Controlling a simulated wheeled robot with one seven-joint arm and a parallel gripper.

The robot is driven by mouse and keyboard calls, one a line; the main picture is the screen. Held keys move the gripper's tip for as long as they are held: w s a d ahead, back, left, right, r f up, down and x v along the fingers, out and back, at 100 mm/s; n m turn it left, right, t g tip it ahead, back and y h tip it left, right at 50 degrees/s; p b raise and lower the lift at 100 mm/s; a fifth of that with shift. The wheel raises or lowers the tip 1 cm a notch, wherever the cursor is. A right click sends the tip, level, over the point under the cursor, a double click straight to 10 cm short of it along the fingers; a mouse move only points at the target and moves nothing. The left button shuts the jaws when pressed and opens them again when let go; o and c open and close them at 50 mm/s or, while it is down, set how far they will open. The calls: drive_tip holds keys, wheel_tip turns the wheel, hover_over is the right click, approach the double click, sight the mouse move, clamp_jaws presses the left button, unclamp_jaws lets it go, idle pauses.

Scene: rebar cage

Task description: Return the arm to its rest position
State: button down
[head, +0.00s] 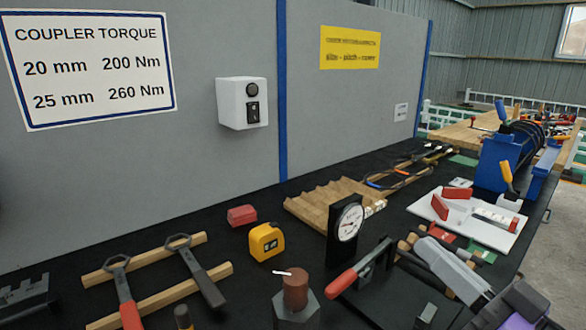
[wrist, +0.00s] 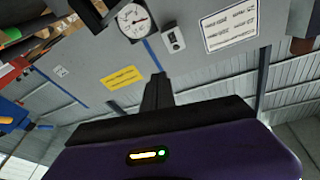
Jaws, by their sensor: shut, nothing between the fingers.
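My gripper (wrist: 158,78) shows in the wrist view as dark fingers held together in front of its purple body. Nothing is seen between the fingers. In the wrist view the wall panel, signs and dial gauge appear upside down beyond the fingers. In the head view a purple and dark part of my arm shows at the lower right corner, in front of the bench.
The black bench holds wrenches on wooden strips (head: 158,252), a yellow tape measure (head: 266,242), a dial gauge (head: 345,222), a red-handled tool (head: 357,270) and a hex block with a rusty bar (head: 296,290). A grey panel (head: 350,110) stands behind. A blue machine (head: 505,160) is at right.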

drive_tip(key=s+d+f+m+t+h+p, duration=0.1)
drive_tip(key=s+d+f+m+h+p, duration=0.3)
drive_tip(key=s+d+f+m+h, duration=0.5)
drive_tip(key=s+a+f+n+g+p, duration=0.2)
drive_tip(key=s+a, duration=0.3)
drive_tip(key=s, duration=0.6)
drive_tip(key=s+a+f+n+g+p, duration=0.2)
drive_tip(key=s+a+f+n+p, duration=0.1)
drive_tip(key=s, duration=0.8)
drive_tip(key=shift+s+a+f+n+g+p, duration=0.15)
drive_tip(key=shift+a+f+n+g+p, duration=0.2)
drive_tip(key=shift+a+n+p, duration=0.6)
